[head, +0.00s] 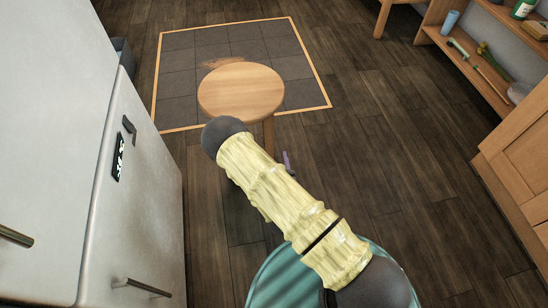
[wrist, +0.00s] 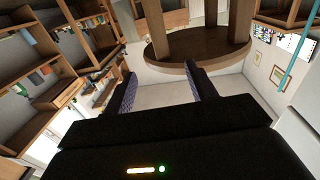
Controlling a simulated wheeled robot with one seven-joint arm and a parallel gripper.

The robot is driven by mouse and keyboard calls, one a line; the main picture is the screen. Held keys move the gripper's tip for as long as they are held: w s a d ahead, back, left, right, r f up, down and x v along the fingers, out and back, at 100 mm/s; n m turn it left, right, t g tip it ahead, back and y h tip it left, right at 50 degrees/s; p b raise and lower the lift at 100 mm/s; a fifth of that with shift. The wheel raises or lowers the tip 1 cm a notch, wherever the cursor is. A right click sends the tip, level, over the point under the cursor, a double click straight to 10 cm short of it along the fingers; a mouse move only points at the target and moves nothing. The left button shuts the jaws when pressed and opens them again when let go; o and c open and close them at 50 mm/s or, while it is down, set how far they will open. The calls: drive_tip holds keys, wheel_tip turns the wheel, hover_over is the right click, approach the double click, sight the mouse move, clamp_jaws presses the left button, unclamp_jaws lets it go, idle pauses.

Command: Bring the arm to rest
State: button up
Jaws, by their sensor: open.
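My arm reaches forward and down over the floor in the head view, toward a round wooden stool. My gripper (wrist: 161,69) is open in the wrist view, its two dark fingers apart with nothing between them. In the head view my gripper is mostly hidden behind the arm; only a small purple-grey piece shows near the stool leg. The round stool (head: 241,90) stands just beyond the arm's dark elbow. In the wrist view the stool's round seat (wrist: 196,45) and legs appear upside down, beyond the fingertips; I cannot tell the exact gap.
A white fridge (head: 140,200) with handles stands close on the left. Wooden shelves (head: 470,65) with bottles and tools and a wooden cabinet (head: 520,170) are on the right. A tiled floor patch (head: 180,60) lies under the stool. Dark wooden floor (head: 390,150) is free between arm and cabinet.

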idle(0.6)
drive_tip(key=w+d+r+m+g+h+p, duration=0.2)
drive_tip(key=d+r+g, duration=0.15)
drive_tip(key=r, duration=0.25)
drive_tip(key=w+d+r+m+g+h+p, duration=0.1)
drive_tip(key=w+d+r+m+g+p, duration=0.2)
drive_tip(key=r, duration=0.4)
drive_tip(key=s+d+r+n+g+p, duration=0.2)
drive_tip(key=s+d+r+g, duration=0.25)
drive_tip(key=s+r, duration=0.45)
drive_tip(key=s+d+r+n+g+p, duration=0.1)
drive_tip(key=s+d+r+g+p, duration=0.3)
drive_tip(key=s+r, duration=0.55)
wheel_tip(320, 180, up, 38)
drive_tip(key=d+p, duration=0.1)
drive_tip(key=p, duration=3.5)
drive_tip(key=shift+w+y+p, duration=0.35)
drive_tip(key=shift+y, duration=0.05)
drive_tip(key=shift+d, duration=0.1)
